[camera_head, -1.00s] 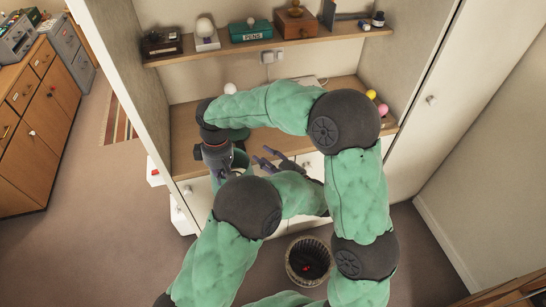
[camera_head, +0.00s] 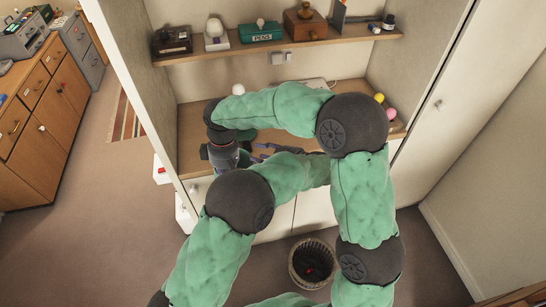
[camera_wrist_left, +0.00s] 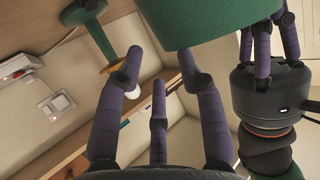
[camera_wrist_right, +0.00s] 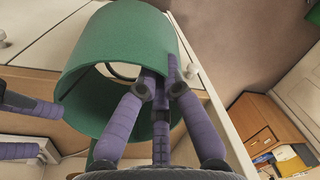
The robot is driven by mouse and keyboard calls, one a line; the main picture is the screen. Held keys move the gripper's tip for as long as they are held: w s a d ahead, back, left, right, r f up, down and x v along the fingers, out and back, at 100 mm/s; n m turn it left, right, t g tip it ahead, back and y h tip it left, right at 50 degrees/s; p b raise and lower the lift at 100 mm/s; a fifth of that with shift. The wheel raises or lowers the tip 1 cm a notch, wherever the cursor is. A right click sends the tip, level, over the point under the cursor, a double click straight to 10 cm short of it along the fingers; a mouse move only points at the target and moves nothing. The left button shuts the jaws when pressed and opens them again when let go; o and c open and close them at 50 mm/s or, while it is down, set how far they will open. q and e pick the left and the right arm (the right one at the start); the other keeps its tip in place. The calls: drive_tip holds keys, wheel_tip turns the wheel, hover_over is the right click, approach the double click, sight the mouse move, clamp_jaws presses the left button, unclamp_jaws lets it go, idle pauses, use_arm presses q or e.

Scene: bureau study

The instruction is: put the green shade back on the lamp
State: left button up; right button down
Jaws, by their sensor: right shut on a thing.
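The green shade (camera_wrist_right: 85,75) is an open drum. My right gripper (camera_wrist_right: 163,72) is shut on its wall, and the shade also shows in the left wrist view (camera_wrist_left: 215,22). The lamp has a green stem (camera_wrist_left: 102,42), a yellow collar and a white bulb (camera_wrist_left: 118,81); its bulb (camera_head: 238,89) shows behind my right arm in the head view, which hides the stem. The shade is apart from the bulb. My left gripper (camera_wrist_left: 160,58) is open and empty, close to the shade; its fingers (camera_head: 268,150) show over the desk's front edge.
The wooden desk (camera_head: 190,125) sits in an alcove between side walls. A shelf (camera_head: 290,46) above holds a green pens box (camera_head: 262,32) and several other items. Yellow (camera_head: 379,98) and pink balls (camera_head: 390,114) lie at the desk's right. A waste basket (camera_head: 312,262) stands below.

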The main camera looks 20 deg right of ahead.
sight(249, 154)
use_arm(q)
drive_tip(key=x, duration=0.5)
drive_tip(key=shift+w+a+f, duration=0.1)
drive_tip(key=shift+a+f, duration=0.2)
drive_tip(key=shift+f, duration=0.15)
use_arm(e)
drive_tip(key=shift+d+r, duration=0.1)
drive_tip(key=shift+r, duration=0.05)
use_arm(q)
drive_tip(key=c, duration=0.8)
drive_tip(key=shift+d, duration=0.1)
drive_tip(key=shift+r, duration=0.1)
use_arm(e)
drive_tip(key=c, duration=1.3)
unclamp_jaws()
use_arm(q)
drive_tip(key=shift+r, duration=0.1)
